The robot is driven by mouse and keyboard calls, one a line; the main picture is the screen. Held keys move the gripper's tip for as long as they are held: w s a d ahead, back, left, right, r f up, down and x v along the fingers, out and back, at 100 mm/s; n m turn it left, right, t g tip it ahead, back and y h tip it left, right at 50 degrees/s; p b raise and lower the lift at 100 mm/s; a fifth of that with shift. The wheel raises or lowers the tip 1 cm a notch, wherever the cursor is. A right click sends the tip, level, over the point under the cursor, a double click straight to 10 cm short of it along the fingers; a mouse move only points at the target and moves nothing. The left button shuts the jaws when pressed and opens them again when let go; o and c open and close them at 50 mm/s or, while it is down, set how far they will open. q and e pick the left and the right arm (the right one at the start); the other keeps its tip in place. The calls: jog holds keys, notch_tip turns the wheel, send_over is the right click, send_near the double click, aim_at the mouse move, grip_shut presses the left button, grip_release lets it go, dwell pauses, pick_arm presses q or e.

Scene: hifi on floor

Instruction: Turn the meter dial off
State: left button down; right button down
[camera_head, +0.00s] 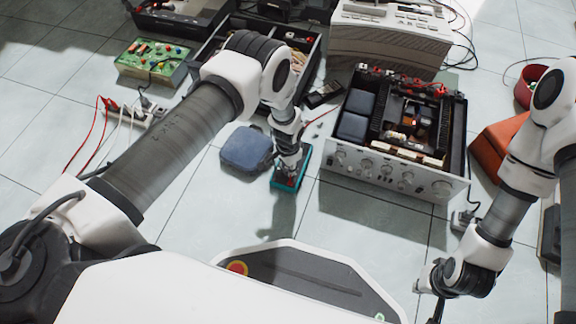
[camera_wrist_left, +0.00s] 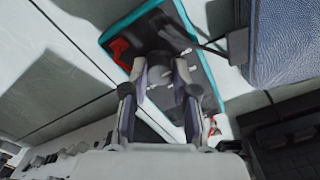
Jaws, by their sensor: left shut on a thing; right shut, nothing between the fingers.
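The meter (camera_head: 287,184) is a teal-edged handheld unit lying on the tiled floor in the middle of the head view. In the left wrist view the meter (camera_wrist_left: 118,27) shows its teal rim, dark face and a red patch. My left gripper (camera_head: 289,165) reaches down over it. In the left wrist view my left gripper (camera_wrist_left: 163,72) is shut on the round grey dial (camera_wrist_left: 160,72) on the meter's face. The dial's pointer setting cannot be made out. My right gripper (camera_head: 430,290) is low at the right, shut and empty, partly cut off by the frame's bottom edge.
A blue-grey pouch (camera_head: 246,149) lies just left of the meter. An opened hifi amplifier (camera_head: 388,180) stands close on its right. A green circuit board (camera_head: 152,63), a power strip with cables and an orange case (camera_head: 497,143) lie further out. Bare tiles lie in front of the meter.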

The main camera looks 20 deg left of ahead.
pick_arm(q)
jog(key=c, duration=0.9)
grip_release()
jog(key=shift+r, duration=0.1)
notch_tip(320, 180, up, 12)
jog(key=shift+f, duration=0.1)
